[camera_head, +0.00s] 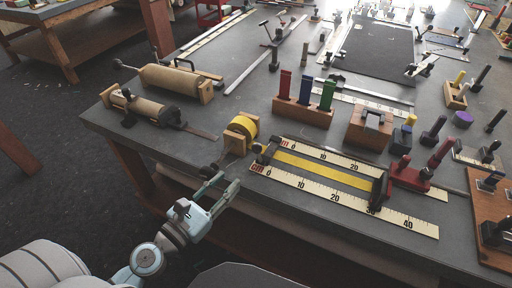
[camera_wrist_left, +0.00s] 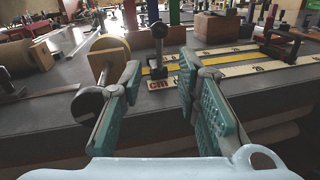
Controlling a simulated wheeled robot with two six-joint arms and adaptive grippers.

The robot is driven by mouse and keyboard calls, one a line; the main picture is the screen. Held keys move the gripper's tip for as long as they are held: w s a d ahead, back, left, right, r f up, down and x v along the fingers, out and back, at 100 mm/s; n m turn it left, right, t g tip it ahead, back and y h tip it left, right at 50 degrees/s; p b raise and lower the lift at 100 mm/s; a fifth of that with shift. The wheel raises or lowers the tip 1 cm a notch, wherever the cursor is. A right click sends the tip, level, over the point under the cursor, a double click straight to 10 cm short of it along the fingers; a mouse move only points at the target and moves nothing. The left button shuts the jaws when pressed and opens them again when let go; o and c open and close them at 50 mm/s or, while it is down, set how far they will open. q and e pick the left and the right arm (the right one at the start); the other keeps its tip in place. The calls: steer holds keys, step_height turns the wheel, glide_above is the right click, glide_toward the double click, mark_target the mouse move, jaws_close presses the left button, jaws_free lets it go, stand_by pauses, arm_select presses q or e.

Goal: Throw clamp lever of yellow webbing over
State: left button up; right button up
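A yellow webbing strip (camera_head: 325,170) lies flat between two cm rulers; it also shows in the left wrist view (camera_wrist_left: 235,70). Its roll (camera_head: 241,126) sits in a wooden holder at the strip's left end. A dark clamp lever with a round knob (camera_wrist_left: 159,30) stands about upright beside the strip's left end in the left wrist view; in the head view this clamp (camera_head: 262,153) is small and hard to make out. My left gripper (camera_head: 226,186) is open and empty at the table's front edge, short of the lever. In the left wrist view its fingers (camera_wrist_left: 158,90) point towards the lever's base. My right gripper is not in view.
A dark round knob (camera_wrist_left: 88,103) is close to my left finger. A black end bar (camera_head: 381,186) crosses the strip's right end. A wooden rack (camera_head: 303,113) with coloured blocks stands behind. A canvas roll (camera_head: 172,82) lies at the back left.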

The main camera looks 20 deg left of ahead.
mark_target(258, 150)
arm_select(q)
steer(key=p+x, duration=0.4)
steer(key=x, duration=1)
steer(key=shift+p, duration=0.3)
steer(key=shift+c, duration=0.6)
jaws_close()
